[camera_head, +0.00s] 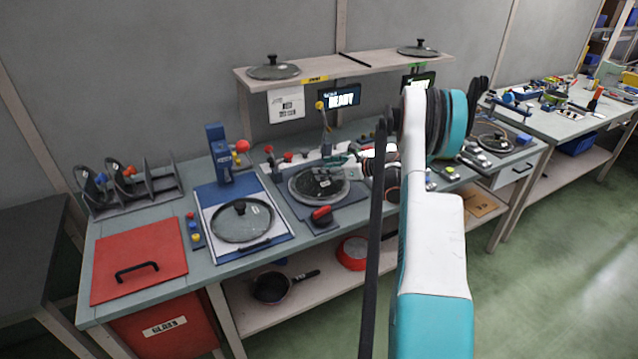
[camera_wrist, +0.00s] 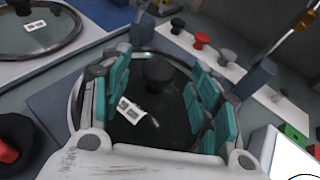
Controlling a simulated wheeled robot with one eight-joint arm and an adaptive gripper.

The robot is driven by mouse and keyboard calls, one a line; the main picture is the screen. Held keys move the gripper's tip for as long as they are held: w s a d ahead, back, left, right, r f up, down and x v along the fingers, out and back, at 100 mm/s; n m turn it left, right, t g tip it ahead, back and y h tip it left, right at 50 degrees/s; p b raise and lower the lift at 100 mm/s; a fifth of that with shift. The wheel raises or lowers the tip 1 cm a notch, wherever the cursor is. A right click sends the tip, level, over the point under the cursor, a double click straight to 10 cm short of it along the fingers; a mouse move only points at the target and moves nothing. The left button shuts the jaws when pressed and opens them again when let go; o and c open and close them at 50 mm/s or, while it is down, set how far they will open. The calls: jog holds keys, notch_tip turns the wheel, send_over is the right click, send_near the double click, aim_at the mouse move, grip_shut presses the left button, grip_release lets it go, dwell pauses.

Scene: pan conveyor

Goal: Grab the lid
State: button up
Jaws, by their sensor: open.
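A round glass lid (camera_head: 318,186) with a dark rim sits on a blue-grey fixture in the middle of the bench. In the wrist view the same lid (camera_wrist: 165,122) lies beneath my gripper, with its black knob and a white label showing. My gripper (camera_wrist: 157,88) is open, its teal-padded fingers on either side of the knob, with a gap to it. In the head view my gripper (camera_head: 347,165) is just over the lid's right side. How high the fingers are above the glass is hard to tell.
A second glass lid (camera_head: 241,222) lies on a blue-and-white board to the left. More lids stand on the shelf (camera_head: 365,66) and in a rack (camera_head: 130,190). A blue post (camera_head: 219,155), coloured knobs and a red-handled tool (camera_head: 321,214) are close by.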

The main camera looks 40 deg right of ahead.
jog(key=x, duration=0.3)
jog(key=shift+a+f+b, duration=0.1)
jog(key=shift+f+b, duration=0.05)
jog(key=shift+b, duration=0.25)
grip_shut()
jog(key=shift+r, duration=0.25)
